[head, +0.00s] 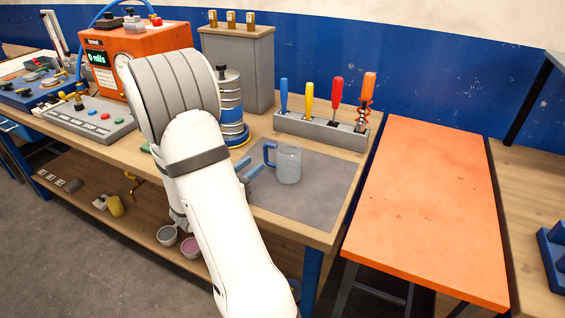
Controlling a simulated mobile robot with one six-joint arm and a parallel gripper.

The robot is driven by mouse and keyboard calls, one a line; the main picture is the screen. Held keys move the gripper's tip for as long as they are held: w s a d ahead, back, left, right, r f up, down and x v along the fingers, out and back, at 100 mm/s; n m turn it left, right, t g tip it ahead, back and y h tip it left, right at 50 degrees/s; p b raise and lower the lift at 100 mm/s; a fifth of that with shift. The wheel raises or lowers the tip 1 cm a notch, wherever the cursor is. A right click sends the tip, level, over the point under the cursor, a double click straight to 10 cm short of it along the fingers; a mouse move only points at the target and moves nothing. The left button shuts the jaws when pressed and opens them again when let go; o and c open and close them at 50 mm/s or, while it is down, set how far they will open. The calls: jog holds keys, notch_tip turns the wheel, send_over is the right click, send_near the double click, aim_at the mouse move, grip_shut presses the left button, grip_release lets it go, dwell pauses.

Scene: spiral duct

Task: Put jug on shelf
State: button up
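The jug (289,166) is a translucent grey vessel with a blue handle (268,154) on its left side. It stands upright on a grey mat (315,190) on the wooden workbench. My gripper (257,164) is just left of the jug, its blue-grey fingers pointing toward the handle. The two fingers look apart with nothing between them. My white arm hides the gripper's base and part of the bench. A lower wooden shelf (95,205) runs under the bench, with small items and pots on it.
A screwdriver rack (320,130) stands behind the jug. A stacked blue-and-grey cylinder (232,110) and an orange machine (125,50) are to the left. An orange tabletop (430,210) at the right is clear. Another wooden surface (530,180) lies beyond it.

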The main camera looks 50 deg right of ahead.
aim_at(265, 159)
jog(key=d, duration=0.2)
jog(key=d+p, duration=0.1)
jog(key=d, duration=0.1)
jog(key=w+d, duration=0.1)
jog(key=d, duration=0.2)
jog(key=shift+r, duration=0.3)
jog(key=shift+c, duration=0.3)
grip_shut()
